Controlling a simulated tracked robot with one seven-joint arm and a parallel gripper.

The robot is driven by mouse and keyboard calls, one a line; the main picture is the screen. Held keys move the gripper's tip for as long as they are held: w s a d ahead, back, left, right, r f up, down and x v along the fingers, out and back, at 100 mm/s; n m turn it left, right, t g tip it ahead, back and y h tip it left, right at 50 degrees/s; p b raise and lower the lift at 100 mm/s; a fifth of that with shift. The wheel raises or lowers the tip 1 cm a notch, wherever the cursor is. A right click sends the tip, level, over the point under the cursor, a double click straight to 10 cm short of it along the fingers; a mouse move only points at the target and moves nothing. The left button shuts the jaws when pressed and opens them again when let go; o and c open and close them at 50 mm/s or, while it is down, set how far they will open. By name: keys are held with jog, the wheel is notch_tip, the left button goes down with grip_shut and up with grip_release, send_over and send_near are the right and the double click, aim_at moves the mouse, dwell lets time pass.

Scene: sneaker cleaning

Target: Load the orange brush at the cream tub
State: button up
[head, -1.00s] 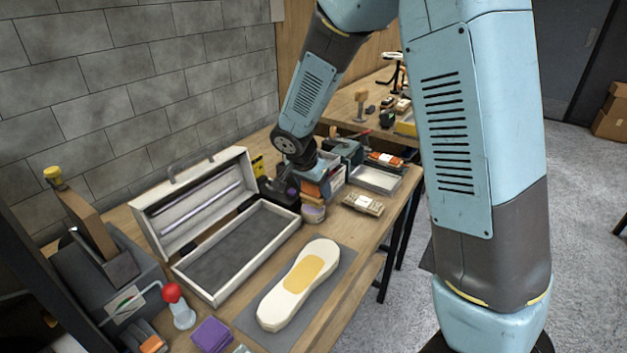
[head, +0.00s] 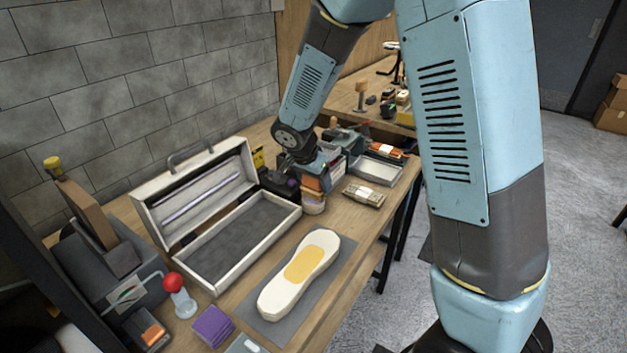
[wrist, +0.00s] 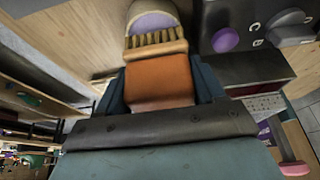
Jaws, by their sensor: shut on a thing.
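My gripper (wrist: 160,100) is shut on the orange brush (wrist: 158,78), which also shows in the head view (head: 312,183). The brush's tan bristles point away from my gripper. The cream tub (wrist: 153,5), with a lilac surface inside, lies just beyond the bristles in the wrist view. In the head view the tub (head: 313,206) stands on the bench directly below the brush. The bristle tips are at the tub's mouth; I cannot tell how deep they reach.
An open, empty toolbox (head: 292,216) stands left of the tub. A pale shoe with a yellow patch (head: 305,265) lies on a grey mat (head: 340,262) in front. A bundle (head: 364,195) and a shallow tray (head: 377,171) are to the right. Dark equipment (head: 278,186) sits close to the tub's left.

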jog(key=shift+f, duration=0.5)
dwell(1.3)
jog(key=shift+s, duration=0.1)
jog(key=shift+r, duration=3.55)
